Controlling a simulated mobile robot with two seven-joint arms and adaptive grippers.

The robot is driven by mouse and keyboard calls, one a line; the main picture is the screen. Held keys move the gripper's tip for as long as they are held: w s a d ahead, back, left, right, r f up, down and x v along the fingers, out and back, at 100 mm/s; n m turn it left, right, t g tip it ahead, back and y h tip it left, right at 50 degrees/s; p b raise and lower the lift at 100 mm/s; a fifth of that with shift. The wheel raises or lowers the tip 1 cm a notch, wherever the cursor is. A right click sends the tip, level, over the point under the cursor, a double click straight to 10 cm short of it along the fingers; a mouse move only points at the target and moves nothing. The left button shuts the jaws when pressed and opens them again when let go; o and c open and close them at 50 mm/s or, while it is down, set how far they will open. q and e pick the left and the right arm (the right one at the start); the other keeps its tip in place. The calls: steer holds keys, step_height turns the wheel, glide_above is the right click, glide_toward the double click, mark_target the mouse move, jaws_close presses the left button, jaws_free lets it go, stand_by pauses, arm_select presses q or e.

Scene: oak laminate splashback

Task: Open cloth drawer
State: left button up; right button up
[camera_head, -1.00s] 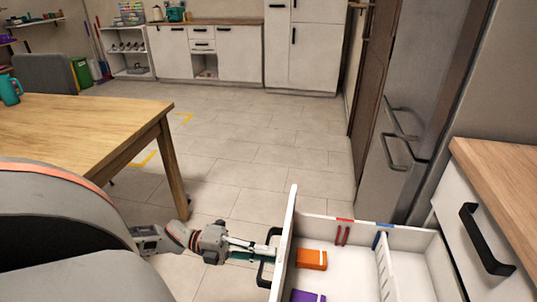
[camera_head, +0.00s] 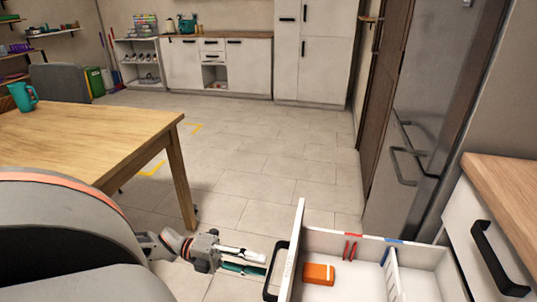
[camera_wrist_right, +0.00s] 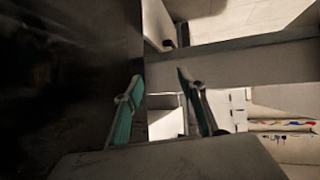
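The white drawer (camera_head: 358,282) is pulled out at the lower right of the head view, its inside visible from above. Its front panel (camera_head: 297,250) carries a black bar handle (camera_head: 277,270). An orange box (camera_head: 318,274) lies inside. My left gripper (camera_head: 265,263) is just left of the handle. Its two fingers are spread, with nothing seen between them; I cannot tell whether the tips touch the handle. My right gripper (camera_wrist_right: 160,90) shows only in the right wrist view, its green-padded fingers apart and empty.
A wooden table (camera_head: 90,130) stands at the left with a teal mug (camera_head: 22,96) on it. A steel fridge (camera_head: 415,130) and a counter (camera_head: 505,180) with a closed black-handled front are on the right. The tiled floor between is clear.

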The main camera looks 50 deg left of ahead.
arm_select(q)
steer(key=v, duration=0.7)
steer(key=shift+s+a, duration=0.25)
steer(key=shift+r, duration=0.1)
